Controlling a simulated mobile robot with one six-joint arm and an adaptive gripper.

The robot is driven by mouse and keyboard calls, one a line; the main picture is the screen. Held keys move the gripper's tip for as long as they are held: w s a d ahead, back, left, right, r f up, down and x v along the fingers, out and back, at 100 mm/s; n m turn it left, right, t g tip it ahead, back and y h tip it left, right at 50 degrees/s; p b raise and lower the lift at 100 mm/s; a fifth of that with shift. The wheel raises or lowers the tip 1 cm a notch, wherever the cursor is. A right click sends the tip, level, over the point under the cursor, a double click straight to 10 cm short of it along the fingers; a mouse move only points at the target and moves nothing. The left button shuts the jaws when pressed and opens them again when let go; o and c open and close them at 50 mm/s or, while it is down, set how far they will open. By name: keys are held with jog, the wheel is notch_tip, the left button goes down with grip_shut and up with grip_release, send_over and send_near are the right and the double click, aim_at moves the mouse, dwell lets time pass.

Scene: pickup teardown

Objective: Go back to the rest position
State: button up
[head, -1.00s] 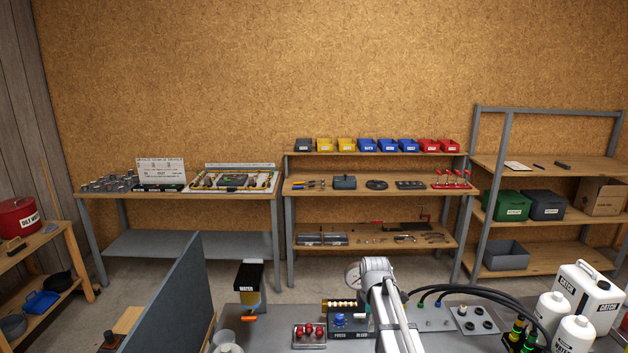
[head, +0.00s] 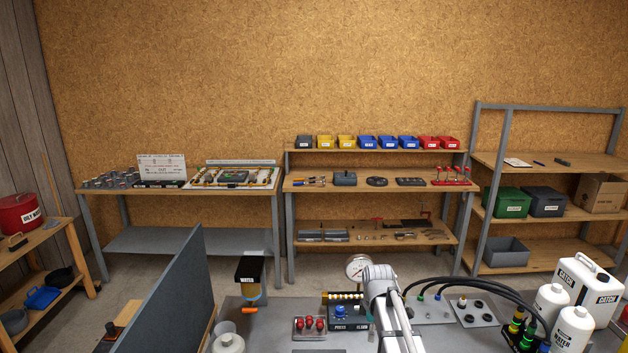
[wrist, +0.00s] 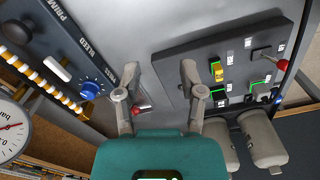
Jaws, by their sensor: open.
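My gripper (wrist: 160,72) is open in the wrist view, with its two fingers apart and nothing between them. Its teal body fills the bottom middle of that view. In the head view my arm (head: 385,300) reaches over the grey bench at the lower right of centre; the fingers are hidden there. In the wrist view a dark panel marked PRIME and BLEED, with a blue knob (wrist: 90,89), lies left of the fingers. A dark switch panel (wrist: 200,95) with a yellow switch (wrist: 217,71) and a red-tipped lever (wrist: 282,65) lies to their right.
A round gauge (head: 357,268) stands just left of my arm. Black hoses (head: 470,283) and white bottles (head: 572,330) are to its right. Shelves line the back wall.

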jog(key=s+f+m+b, duration=0.2)
jog(key=s+m, duration=0.2)
jog(key=s, duration=0.1)
jog(key=s+f+m+b, duration=0.3)
jog(key=s+m, duration=0.2)
jog(key=s+f+m+b, duration=0.2)
jog(key=s+m, duration=0.2)
jog(key=s, duration=0.1)
jog(key=shift+s+d+f, duration=0.15)
jog(key=shift+s+f, duration=0.05)
jog(key=shift+f, duration=0.2)
jog(key=shift+s+f+m+b, duration=0.15)
jog(key=shift+s+m+b, duration=0.2)
jog(key=shift+m, duration=0.45)
